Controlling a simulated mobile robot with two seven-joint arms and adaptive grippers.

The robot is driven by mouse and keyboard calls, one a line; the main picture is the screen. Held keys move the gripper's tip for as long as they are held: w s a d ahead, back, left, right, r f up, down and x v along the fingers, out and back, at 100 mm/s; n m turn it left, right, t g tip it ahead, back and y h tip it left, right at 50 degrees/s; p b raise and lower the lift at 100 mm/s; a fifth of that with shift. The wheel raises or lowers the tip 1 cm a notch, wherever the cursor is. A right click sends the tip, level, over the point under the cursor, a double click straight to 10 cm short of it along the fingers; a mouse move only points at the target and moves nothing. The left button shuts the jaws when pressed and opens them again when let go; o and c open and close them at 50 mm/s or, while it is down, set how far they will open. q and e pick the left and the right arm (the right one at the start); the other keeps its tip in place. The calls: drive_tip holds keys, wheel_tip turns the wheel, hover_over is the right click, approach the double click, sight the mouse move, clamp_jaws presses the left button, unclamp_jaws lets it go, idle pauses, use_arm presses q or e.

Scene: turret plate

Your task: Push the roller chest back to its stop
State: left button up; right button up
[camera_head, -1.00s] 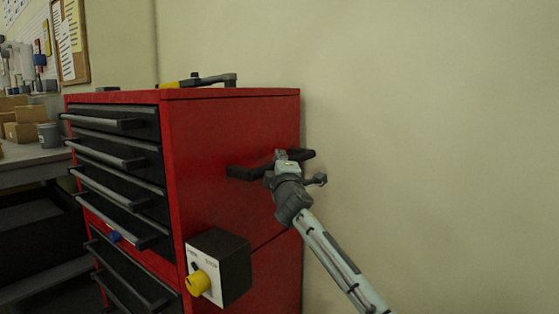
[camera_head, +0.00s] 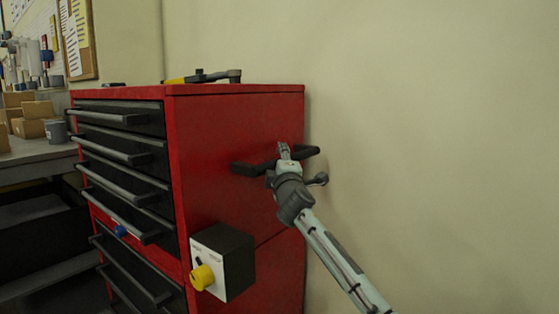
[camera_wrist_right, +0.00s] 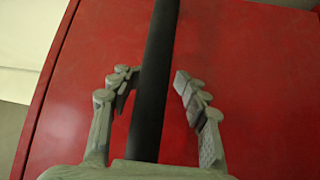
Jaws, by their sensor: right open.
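The red roller chest (camera_head: 215,150) stands against the wall, its black drawers with grey handles facing left. A black side handle (camera_head: 249,168) is fixed to its right side panel. My right gripper (camera_head: 284,150) is at this handle. In the right wrist view the open fingers (camera_wrist_right: 155,88) stand on either side of the black handle bar (camera_wrist_right: 155,80), with a gap to the right finger. The red panel lies behind them. My left gripper is not in view. The chest's stop cannot be made out.
A black box with a yellow knob (camera_head: 202,277) sticks out from the chest's side below the handle. A ratchet-like tool (camera_head: 213,76) lies on top. A workbench (camera_head: 35,152) with cardboard boxes (camera_head: 38,109) and a grey cup (camera_head: 56,132) stands left. Bare wall (camera_head: 430,120) fills the right.

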drive_tip(key=shift+d, duration=0.1)
drive_tip(key=v, duration=1.2)
